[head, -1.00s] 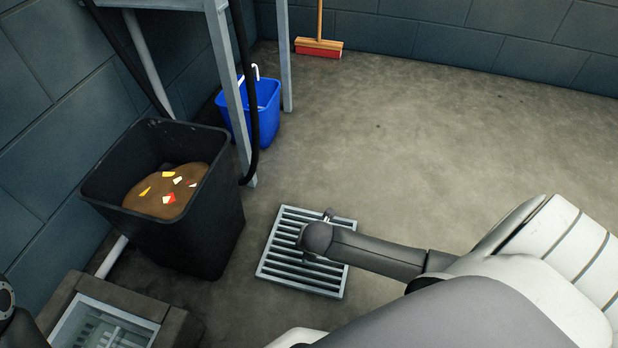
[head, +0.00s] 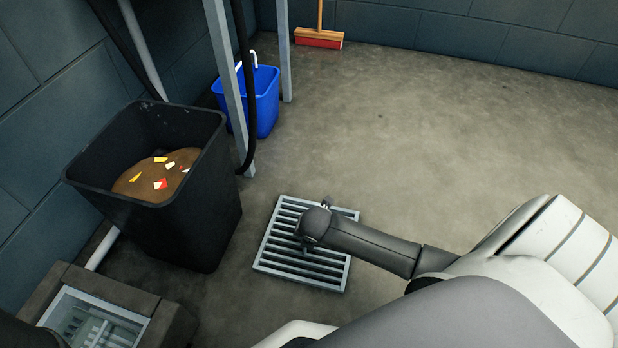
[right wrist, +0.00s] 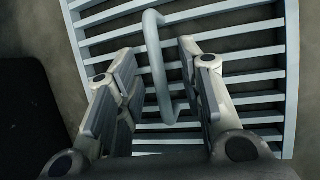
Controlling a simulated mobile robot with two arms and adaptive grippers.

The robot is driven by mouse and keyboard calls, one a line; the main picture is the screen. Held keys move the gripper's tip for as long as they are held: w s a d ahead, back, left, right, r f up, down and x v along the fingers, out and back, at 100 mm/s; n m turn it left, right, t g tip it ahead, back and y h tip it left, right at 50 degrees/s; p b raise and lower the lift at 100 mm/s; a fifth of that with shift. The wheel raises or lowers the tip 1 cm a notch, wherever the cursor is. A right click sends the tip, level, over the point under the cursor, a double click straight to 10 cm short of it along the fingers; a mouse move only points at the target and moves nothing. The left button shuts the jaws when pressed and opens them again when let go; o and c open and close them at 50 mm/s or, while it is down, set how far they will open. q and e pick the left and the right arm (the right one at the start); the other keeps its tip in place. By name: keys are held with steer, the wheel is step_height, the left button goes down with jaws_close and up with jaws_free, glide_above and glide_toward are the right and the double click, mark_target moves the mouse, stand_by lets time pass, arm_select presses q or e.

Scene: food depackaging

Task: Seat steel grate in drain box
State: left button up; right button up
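The steel grate (head: 272,262) lies flat on the floor in the middle of the head view. It has parallel slats and a bent bar handle (right wrist: 160,65), clear in the right wrist view. My right gripper (right wrist: 158,60) is over the grate, its fingers apart on either side of the handle with visible gaps. In the head view my right wrist hides most of the handle and the fingertips. The drain box (head: 172,328) is at the bottom left, open on top, with a pale inner frame and grey parts inside. My left gripper is not in view.
A blue bucket (head: 262,105) stands behind by a metal leg (head: 226,90) and black hose. A broom (head: 319,39) is at the back wall. Floor right of the bucket is clear.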

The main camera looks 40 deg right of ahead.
jaws_close()
stand_by(0.5)
steer(key=shift+w+r, duration=0.1)
